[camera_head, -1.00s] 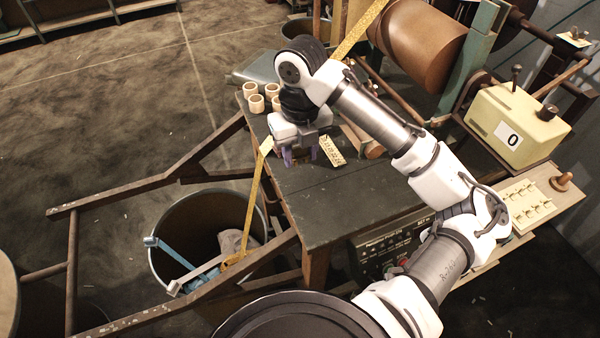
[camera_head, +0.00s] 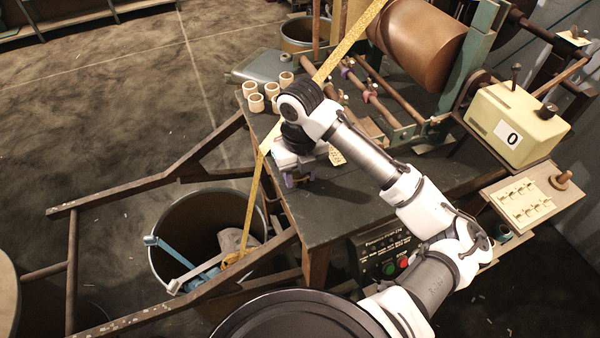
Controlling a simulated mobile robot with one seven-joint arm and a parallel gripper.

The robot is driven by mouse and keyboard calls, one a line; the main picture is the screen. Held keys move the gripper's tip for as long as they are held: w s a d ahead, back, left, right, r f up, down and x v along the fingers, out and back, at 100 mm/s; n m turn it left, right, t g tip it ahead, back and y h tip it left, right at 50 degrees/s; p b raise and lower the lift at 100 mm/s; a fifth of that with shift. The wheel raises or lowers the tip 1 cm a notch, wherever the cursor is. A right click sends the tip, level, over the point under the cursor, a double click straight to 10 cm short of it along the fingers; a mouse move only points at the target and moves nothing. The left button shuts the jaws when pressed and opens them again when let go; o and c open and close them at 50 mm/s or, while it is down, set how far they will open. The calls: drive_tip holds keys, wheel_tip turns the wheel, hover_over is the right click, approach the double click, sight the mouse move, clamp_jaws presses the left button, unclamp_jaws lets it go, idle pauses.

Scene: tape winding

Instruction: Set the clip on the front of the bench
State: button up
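My gripper (camera_head: 298,180) points down just above or at the dark top of the bench (camera_head: 350,208), near its left front corner. Purple parts show at its fingertips. They are small and partly hidden by the wrist, so I cannot tell fingers from a held clip, or whether they touch the bench top. No separate clip can be made out for certain. The front edge of the bench runs below the gripper in the picture, above a black control box (camera_head: 385,250) with a green and a red button.
Yellow tape (camera_head: 252,200) runs down close to the left of my gripper into a bin (camera_head: 185,225) with a blue-handled tool (camera_head: 172,252). Several small rolls (camera_head: 256,103) stand behind. A pale slotted piece (camera_head: 337,157) lies partly hidden. The bench top's front middle is clear.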

drive_tip(key=o, duration=0.4)
wheel_tip(320, 180, up, 12)
drive_tip(key=shift+r+b, duration=0.15)
drive_tip(key=shift+b, duration=0.15)
idle(0.4)
